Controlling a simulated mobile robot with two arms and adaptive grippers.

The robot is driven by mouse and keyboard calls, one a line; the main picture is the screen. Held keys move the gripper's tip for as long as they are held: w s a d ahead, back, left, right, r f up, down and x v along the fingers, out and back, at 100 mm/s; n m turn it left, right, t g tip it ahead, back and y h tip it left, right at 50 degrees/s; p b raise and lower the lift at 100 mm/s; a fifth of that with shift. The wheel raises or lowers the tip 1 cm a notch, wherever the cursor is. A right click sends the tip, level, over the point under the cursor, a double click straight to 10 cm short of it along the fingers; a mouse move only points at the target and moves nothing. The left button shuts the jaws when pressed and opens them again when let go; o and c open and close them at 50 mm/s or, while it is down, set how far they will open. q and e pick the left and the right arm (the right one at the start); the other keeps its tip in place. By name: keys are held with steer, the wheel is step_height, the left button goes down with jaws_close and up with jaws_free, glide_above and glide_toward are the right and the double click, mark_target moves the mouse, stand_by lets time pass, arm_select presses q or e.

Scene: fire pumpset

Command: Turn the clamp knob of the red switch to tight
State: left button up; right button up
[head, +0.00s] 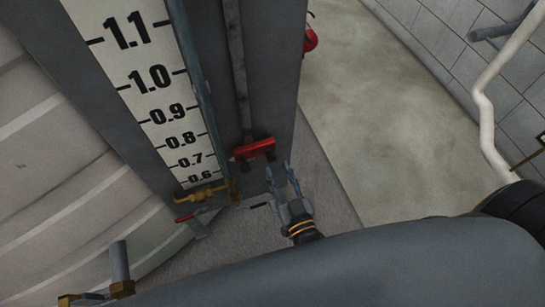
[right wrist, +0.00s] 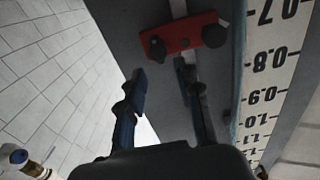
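The red switch (head: 254,148) is a red bar across a grey rail on the dark grey column, beside the number scale. In the right wrist view the red switch (right wrist: 183,37) has a dark round knob (right wrist: 155,48) at its left and another dark round knob (right wrist: 214,36) at its right. I cannot tell which is the clamp knob or how tight it is. My right gripper (head: 279,170) is open and empty just below the switch, apart from it. Its two fingers (right wrist: 161,73) point toward the switch in the wrist view. My left gripper is not in view.
A white number scale (head: 160,100) stands left of the rail. A brass valve (head: 200,193) with a red handle (head: 186,218) is at its foot. A large grey rounded surface (head: 400,265) fills the bottom. Open floor (head: 370,130) and a white pipe (head: 484,110) lie right.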

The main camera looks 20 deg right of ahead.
mark_target(272, 157)
steer(key=w, duration=0.5)
steer(key=shift+a, duration=0.15)
jaws_close()
